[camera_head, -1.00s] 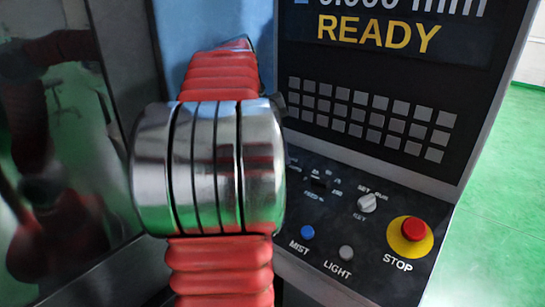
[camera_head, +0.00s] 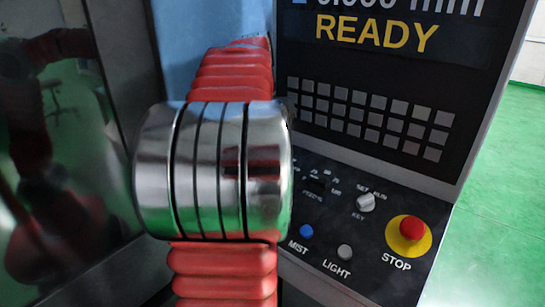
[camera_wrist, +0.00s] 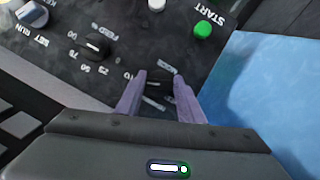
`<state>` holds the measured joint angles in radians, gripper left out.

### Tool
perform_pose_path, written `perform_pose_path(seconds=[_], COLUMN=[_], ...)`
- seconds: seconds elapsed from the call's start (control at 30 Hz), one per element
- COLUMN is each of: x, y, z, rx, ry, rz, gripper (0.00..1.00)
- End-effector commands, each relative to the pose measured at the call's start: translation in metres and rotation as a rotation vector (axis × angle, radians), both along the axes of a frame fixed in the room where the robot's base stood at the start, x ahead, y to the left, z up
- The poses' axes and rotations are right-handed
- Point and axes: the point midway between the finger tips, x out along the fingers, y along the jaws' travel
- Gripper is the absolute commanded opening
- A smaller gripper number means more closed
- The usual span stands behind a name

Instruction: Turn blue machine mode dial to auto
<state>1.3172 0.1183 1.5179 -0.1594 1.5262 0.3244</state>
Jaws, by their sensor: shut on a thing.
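The mode dial (camera_wrist: 156,90) is a dark round knob on the black control panel, between my fingertips in the wrist view. Small white labels surround it, but they are too blurred and covered to read, so I cannot tell its setting. My gripper (camera_wrist: 161,78) has its two purplish fingers around the dial, one on each side, shut on it. In the head view my own arm covers the dial and my gripper. The blue machine's body (camera_wrist: 275,85) shows to the right in the wrist view.
Near the dial are the feed dial (camera_wrist: 97,45), the key switch (camera_wrist: 32,14) and the green START button (camera_wrist: 203,30). The head view shows the red STOP button (camera_head: 412,228), blue MIST button (camera_head: 306,232), LIGHT button (camera_head: 344,251) and a READY screen (camera_head: 385,35).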

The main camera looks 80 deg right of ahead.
Motion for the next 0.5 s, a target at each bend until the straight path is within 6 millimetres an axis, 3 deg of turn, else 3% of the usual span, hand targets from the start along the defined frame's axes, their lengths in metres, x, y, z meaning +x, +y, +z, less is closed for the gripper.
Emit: perform_pose_path(seconds=[0.1, 0.13, 0.4, 0.5], x=[0.0026, 0.0027, 0.0017, 0.0015], y=[0.0021, 0.0021, 0.0009, 0.0006], z=[-0.0030, -0.0030, -0.0015, -0.0011], rx=[0.011, 0.010, 0.004, 0.003], ry=[-0.004, -0.004, -0.002, -0.002], rz=[0.001, 0.001, 0.002, 0.003], gripper=[0.12, 0.35, 0.53, 0.53])
